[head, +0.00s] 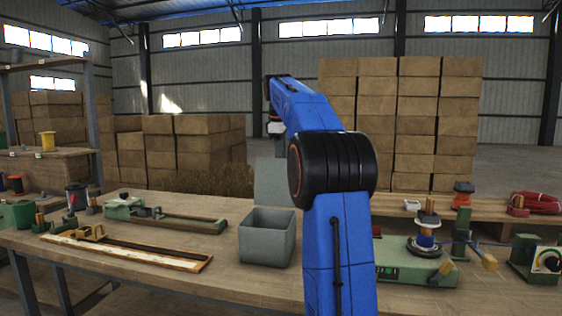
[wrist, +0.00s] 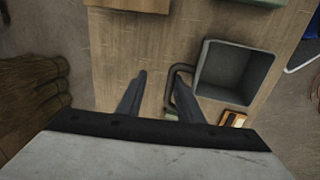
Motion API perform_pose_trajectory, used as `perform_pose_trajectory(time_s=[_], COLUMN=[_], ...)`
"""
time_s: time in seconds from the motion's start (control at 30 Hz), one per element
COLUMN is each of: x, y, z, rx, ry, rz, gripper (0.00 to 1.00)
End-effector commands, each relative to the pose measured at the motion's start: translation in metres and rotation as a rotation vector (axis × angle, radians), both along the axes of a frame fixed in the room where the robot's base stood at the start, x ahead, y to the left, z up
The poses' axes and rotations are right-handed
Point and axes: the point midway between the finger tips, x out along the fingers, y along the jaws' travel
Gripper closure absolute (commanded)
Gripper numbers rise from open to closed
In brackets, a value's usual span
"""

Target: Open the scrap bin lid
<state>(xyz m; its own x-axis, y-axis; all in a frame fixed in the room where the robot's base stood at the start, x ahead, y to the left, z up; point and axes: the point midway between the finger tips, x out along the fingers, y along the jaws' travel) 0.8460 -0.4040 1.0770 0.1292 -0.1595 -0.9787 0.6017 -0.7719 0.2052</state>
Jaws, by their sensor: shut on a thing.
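The grey scrap bin (head: 266,245) stands open on the workbench in the head view. Its lid (head: 272,183) stands upright at the bin's far side. The wrist view looks down into the empty-looking bin (wrist: 222,72), with the dark lid handle (wrist: 173,75) at its left side. My gripper (wrist: 161,77) is at the handle. The right finger overlaps the handle in the picture, and the exact contact is unclear. The jaws are shut on the handle. In the head view my blue arm covers much of the reach, and the fingertips cannot be made out.
A long wooden jig (head: 125,250) and a green fixture (head: 175,218) lie left of the bin. A green winding machine (head: 415,262) stands to the right, beyond my arm. A straw bundle (wrist: 30,85) is at the left of the wrist view. Stacked bales stand behind.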

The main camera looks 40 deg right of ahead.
Motion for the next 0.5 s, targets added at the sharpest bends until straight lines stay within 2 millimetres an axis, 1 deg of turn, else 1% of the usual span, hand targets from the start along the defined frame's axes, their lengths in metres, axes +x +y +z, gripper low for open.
perform_pose_trajectory(time_s=[0.03,0.2,0.37,0.5], x=[0.003,0.003,0.003,0.002], y=[-0.005,-0.005,-0.005,-0.004], z=[-0.011,-0.011,-0.01,0.0], rx=[0.001,0.002,0.002,0.001], ry=[0.013,0.014,0.014,0.012], rz=[-0.003,-0.003,-0.004,-0.004], gripper=[0.72,0.72,0.72,0.72])
